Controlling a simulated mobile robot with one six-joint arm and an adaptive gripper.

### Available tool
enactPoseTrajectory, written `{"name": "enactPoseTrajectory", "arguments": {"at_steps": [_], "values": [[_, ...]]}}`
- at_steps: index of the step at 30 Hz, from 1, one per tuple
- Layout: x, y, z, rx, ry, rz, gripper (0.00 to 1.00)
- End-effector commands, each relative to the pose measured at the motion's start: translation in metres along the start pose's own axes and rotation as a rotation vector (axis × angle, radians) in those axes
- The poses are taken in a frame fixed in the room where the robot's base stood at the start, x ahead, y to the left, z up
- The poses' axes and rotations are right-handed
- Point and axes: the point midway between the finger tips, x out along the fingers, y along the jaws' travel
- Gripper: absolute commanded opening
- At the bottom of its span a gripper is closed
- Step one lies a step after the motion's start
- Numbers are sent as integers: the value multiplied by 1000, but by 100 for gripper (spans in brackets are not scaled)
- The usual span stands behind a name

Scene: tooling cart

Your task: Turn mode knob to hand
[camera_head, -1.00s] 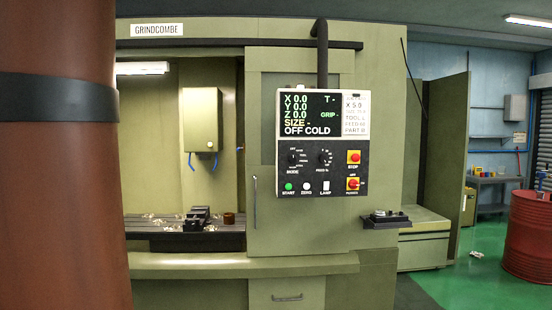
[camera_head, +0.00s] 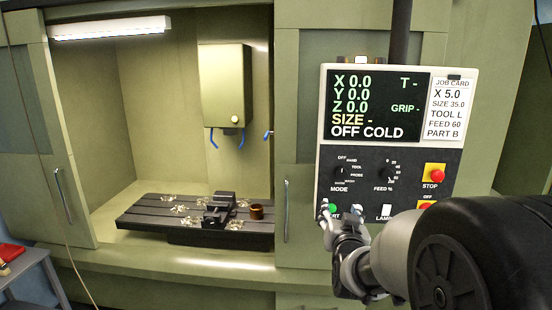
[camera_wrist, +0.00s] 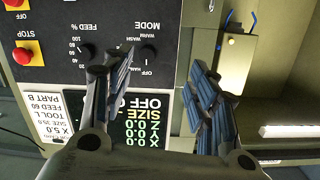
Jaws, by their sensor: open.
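The MODE knob (camera_head: 339,171) is a black dial on the control panel, with OFF, HAND, TOOL, PROBE and other labels around it. Its pointer direction is too small to tell. The screen (camera_head: 375,106) reads OFF COLD. My gripper (camera_head: 340,209) is open and empty, in front of the lower panel, below the knob in the head view. In the upside-down wrist view the MODE label (camera_wrist: 146,25) shows beyond the parted fingers (camera_wrist: 158,75); the knob is dark there and hard to make out. No contact with the knob shows.
The FEED % knob (camera_head: 387,171) sits right of MODE. The red STOP button (camera_head: 437,175) is further right. The green START button (camera_head: 332,208) and LAMP switch (camera_head: 386,211) are close to my gripper. A door handle (camera_head: 286,211) is left of the panel.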

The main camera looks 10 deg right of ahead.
Motion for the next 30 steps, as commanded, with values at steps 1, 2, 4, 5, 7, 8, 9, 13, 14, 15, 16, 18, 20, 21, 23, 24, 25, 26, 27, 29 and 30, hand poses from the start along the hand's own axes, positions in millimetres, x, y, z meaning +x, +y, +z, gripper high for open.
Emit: {"name": "enactPoseTrajectory", "arguments": {"at_steps": [1,2,4,5,7,8,9,13,14,15,16,18,20,21,23,24,25,26,27,29,30], "values": [[7,5,-12,5,34,12,53],[10,7,-17,8,57,16,53],[15,12,-24,12,97,23,53],[17,13,-25,13,107,25,53],[21,14,-27,14,123,27,53],[24,15,-27,15,125,28,53],[28,15,-28,15,128,28,53],[48,15,-30,14,128,27,53],[54,15,-31,14,127,27,53],[63,15,-32,14,127,27,53],[69,16,-33,14,128,26,53],[85,16,-35,14,127,26,53],[98,16,-37,14,128,26,53],[107,17,-38,14,126,27,53],[120,17,-40,14,128,26,53],[128,17,-41,14,127,26,53],[135,18,-42,14,127,26,53],[141,18,-43,14,128,26,53],[148,18,-44,14,127,26,53],[159,18,-45,14,127,26,53],[165,18,-46,14,127,26,53]]}}
